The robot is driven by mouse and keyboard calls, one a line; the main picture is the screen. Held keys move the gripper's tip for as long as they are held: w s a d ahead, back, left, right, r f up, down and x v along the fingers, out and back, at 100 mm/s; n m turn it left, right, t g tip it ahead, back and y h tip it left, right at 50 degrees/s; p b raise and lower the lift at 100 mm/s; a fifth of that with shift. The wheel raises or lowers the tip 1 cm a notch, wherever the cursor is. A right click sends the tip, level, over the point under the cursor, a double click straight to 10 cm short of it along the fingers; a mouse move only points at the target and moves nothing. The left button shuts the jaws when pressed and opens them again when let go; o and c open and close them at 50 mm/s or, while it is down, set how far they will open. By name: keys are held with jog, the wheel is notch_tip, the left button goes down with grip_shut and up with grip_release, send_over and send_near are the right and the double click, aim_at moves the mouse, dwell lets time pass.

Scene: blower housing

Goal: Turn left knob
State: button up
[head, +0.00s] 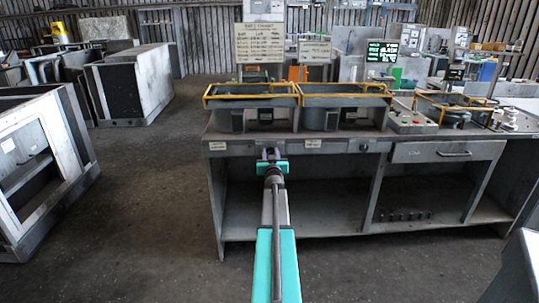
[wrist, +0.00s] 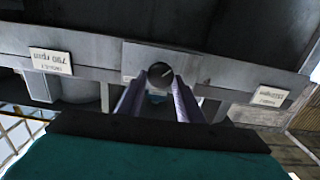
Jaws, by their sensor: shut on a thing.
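The left knob (wrist: 160,74) is a small round dark knob with a pale pointer line, on the grey front panel of the bench. In the wrist view it sits between the tips of the two fingers of my gripper (wrist: 158,88), which are shut on it. The pointer line is tilted. In the head view my gripper (head: 270,155) reaches the bench's front edge and hides the knob.
The bench (head: 230,147) has open shelves below and a drawer (head: 447,152) on the right. Yellow-railed trays (head: 250,97) stand on top. Small labels (wrist: 51,61) flank the knob. A grey cabinet (head: 45,165) stands at left; the floor between is clear.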

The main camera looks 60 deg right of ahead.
jog(key=m+p, duration=0.3)
jog(key=shift+d+r, duration=0.2)
jog(key=shift+r, duration=0.05)
jog(key=shift+s+f+m+p, duration=0.1)
jog(key=shift+f+m+p, duration=0.1)
jog(key=shift+m+p, duration=1.5)
jog(key=shift+m, duration=0.3)
jog(key=o, duration=1.1)
jog(key=shift+f, duration=0.1)
jog(key=shift+c, duration=0.2)
jog(key=shift+a, duration=0.15)
